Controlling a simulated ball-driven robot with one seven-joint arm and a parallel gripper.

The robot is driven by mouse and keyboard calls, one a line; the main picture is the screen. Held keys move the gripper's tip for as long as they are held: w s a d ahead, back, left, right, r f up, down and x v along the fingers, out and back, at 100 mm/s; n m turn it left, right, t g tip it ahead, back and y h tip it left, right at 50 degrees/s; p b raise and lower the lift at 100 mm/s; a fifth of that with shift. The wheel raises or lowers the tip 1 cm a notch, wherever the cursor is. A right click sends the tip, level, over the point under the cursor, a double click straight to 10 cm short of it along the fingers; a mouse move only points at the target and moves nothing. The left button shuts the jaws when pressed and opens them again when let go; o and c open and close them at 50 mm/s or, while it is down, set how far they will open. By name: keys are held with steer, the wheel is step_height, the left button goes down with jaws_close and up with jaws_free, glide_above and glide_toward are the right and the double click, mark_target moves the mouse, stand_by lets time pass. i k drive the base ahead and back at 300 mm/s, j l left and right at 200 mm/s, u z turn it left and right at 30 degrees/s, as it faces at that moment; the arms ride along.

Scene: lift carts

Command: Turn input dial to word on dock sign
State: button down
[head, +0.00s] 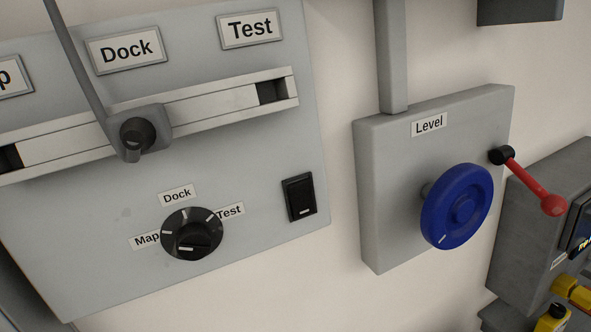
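The dial (192,236) is a round black knob low on a grey panel (90,225), with white ticks on its rim. Around it are the small labels Map (146,240) at its left, Dock (177,195) above and Test (230,210) at its upper right. A white mark on its grip bar lies toward the left, on the Map side; its exact setting is hard to read. Higher on the panel are larger plates, Dock (126,49) and Test (250,28), and one cut off at the left edge, ending in "p". My gripper is not in view.
A grey plug-like block (138,132) with a cable sits on a horizontal rail (215,114) below the Dock plate. A black rocker switch (299,197) is right of the dial. Further right are a Level box (385,190) with a blue wheel (457,206) and a projecting red lever (535,184).

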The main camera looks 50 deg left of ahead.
mark_target(193, 241)
steer(key=u, duration=1.2)
steer(key=k, duration=0.05)
